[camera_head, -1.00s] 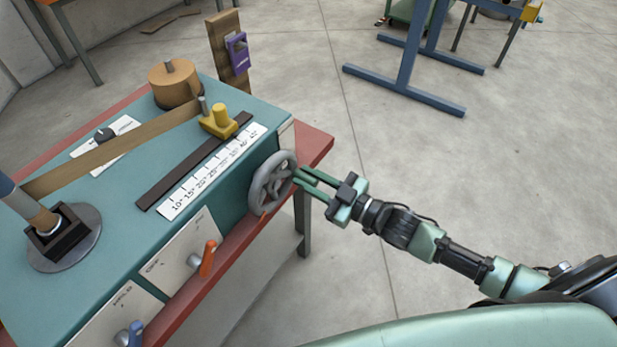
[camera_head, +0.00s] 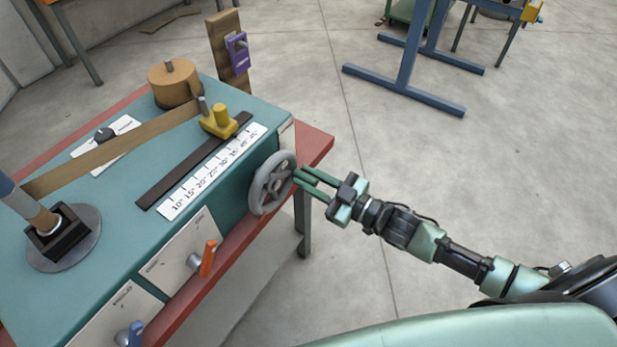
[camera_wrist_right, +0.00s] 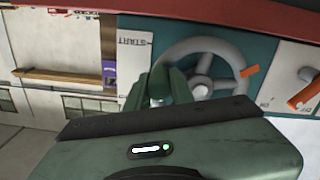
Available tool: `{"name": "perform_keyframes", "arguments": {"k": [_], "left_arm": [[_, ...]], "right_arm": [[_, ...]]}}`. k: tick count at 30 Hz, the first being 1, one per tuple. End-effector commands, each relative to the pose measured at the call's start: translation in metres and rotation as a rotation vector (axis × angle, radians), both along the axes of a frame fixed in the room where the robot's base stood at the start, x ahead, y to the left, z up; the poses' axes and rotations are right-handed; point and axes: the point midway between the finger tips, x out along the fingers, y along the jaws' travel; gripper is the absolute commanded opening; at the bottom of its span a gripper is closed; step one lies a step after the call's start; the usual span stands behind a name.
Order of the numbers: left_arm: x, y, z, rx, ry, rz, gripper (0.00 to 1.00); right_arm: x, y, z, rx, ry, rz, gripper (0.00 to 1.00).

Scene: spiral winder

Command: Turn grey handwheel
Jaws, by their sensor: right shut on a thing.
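The grey handwheel (camera_head: 258,187) is on the right end of the teal winder box in the head view. It also fills the upper middle of the right wrist view (camera_wrist_right: 229,59), where an orange mark shows on its rim. My right gripper (camera_head: 301,177) reaches in from the right and is shut on the wheel's rim at the side nearest my arm. In the right wrist view its green fingers (camera_wrist_right: 171,88) overlap the wheel's left side and hide part of it. The exact contact is partly hidden. My left gripper is not in view.
On the winder top are a yellow pointer (camera_head: 219,122) on a black rail, a number scale (camera_head: 212,172) and a strip running to a brown roll (camera_head: 173,84). Orange (camera_head: 208,258) and blue (camera_head: 135,334) levers stick out of the front. A red ledge (camera_head: 315,147) runs below the wheel.

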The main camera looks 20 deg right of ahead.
Motion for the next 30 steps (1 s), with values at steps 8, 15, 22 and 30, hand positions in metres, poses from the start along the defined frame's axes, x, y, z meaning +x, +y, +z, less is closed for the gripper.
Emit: {"name": "perform_keyframes", "arguments": {"k": [8,15,22,30], "left_arm": [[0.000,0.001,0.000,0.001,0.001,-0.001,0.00],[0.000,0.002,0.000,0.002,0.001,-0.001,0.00],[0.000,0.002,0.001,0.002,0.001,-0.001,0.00],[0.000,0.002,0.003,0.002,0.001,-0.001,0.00]], "right_arm": [[0.000,0.000,0.000,-0.001,0.001,0.000,0.00],[0.000,0.000,0.000,-0.001,0.001,0.000,0.00],[0.000,0.000,-0.002,0.019,0.017,-0.001,0.00],[-0.003,0.003,-0.010,0.127,0.102,-0.001,0.00]]}}
